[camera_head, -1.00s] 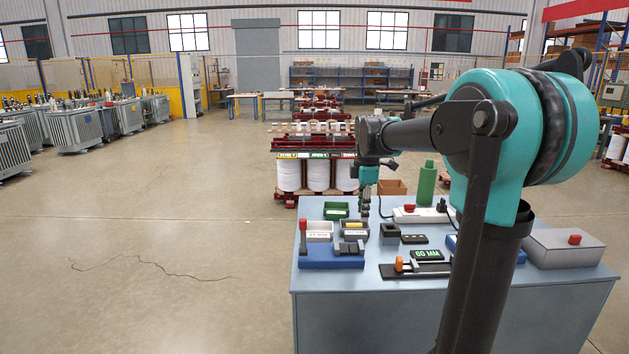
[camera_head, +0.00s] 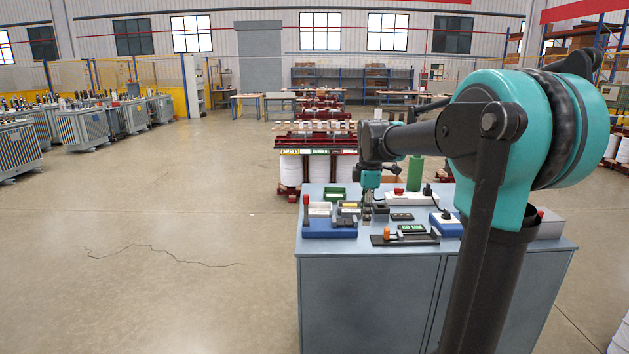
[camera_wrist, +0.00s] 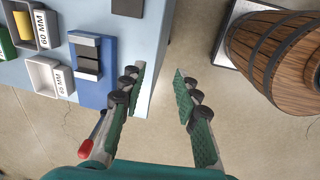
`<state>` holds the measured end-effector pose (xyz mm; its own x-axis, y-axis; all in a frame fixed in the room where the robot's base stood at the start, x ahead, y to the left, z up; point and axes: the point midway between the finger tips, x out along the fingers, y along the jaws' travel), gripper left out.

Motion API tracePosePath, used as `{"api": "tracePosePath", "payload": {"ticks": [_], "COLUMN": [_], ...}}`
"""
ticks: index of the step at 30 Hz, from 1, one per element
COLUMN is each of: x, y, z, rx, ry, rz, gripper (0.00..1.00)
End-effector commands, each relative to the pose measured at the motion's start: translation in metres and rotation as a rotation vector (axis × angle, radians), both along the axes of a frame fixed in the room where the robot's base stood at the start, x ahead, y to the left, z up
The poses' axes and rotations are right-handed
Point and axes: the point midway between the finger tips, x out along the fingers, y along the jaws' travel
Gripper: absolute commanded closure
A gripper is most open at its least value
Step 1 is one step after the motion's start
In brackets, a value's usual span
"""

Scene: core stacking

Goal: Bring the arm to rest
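My arm reaches forward over the workbench (camera_head: 330,246) in the head view. My gripper (camera_head: 367,209) points down and appears over the bench top in that view. In the wrist view my gripper (camera_wrist: 160,75) is open, with its green-padded fingers apart and nothing between them. The floor shows between the fingers there, just beside the bench edge (camera_wrist: 152,85).
A blue press with a red-knobbed lever (camera_head: 325,228) stands on the bench's left side. Behind it are a green bin (camera_head: 335,194) and a green cylinder (camera_head: 415,173). A wooden barrel (camera_wrist: 280,55) is at the wrist view's right. Open floor lies left of the bench.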

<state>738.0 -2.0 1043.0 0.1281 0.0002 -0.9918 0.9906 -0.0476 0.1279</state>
Motion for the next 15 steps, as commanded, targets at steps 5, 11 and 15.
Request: {"api": "tracePosePath", "payload": {"ticks": [5,11,15], "x": [-0.013,-0.035,-0.06], "y": [-0.004,-0.01,-0.015], "z": [-0.014,-0.036,-0.059], "rx": [0.015,0.041,0.071], "ry": [-0.015,-0.04,-0.065], "rz": [-0.096,-0.255,-0.412], "gripper": [0.69,0.69,0.69]}}
